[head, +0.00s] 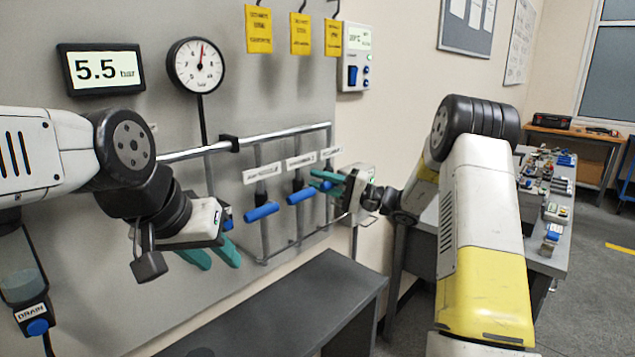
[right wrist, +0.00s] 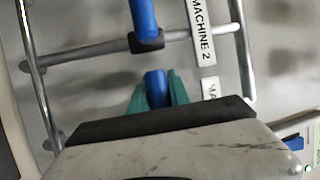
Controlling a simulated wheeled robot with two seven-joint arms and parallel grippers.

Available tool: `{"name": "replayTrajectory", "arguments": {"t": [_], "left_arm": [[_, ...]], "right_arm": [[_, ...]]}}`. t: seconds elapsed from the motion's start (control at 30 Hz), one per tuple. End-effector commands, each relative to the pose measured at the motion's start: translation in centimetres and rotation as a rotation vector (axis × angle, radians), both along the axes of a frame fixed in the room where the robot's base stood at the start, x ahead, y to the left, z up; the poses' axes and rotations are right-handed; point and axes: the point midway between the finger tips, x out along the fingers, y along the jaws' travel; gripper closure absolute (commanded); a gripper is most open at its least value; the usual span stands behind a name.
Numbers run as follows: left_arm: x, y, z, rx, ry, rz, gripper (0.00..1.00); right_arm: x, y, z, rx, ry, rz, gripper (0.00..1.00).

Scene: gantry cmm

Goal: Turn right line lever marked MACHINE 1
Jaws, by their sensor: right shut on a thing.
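Three blue line levers hang from the pipework on the wall panel: a left one (head: 262,212), a middle one (head: 300,196) and a right one (right wrist: 156,86). My right gripper (head: 326,181) is shut on the right lever, its teal fingers on either side of the handle. In the right wrist view the label by this lever (right wrist: 211,90) shows only "MA"; the rest is hidden. The neighbouring lever (right wrist: 144,18) has a label (right wrist: 202,38) reading MACHINE 2. My left gripper (head: 212,254) is open and empty, left of the levers.
A gauge (head: 196,65) and a display reading 5.5 bar (head: 101,69) are on the panel. Yellow tags (head: 300,34) hang above the pipe. A dark bench (head: 290,300) stands below. A cluttered table (head: 545,250) is at right.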

Motion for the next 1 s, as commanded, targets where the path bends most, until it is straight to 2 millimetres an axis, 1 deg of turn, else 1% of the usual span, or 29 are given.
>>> {"name": "replayTrajectory", "arguments": {"t": [0.27,0.47,1.0], "left_arm": [[0.0,0.0,0.0,0.0,0.0,0.0,0.64],[0.0,0.0,0.0,0.0,0.0,0.0,0.64],[0.0,0.0,0.0,0.0,0.0,0.0,0.64]], "right_arm": [[0.0,0.0,-0.1,-0.001,-0.001,0.001,1.0],[-0.1,0.0,-0.3,-0.034,-0.031,0.002,1.0],[0.1,-0.2,-2.3,-0.294,-0.291,0.003,1.0]]}}
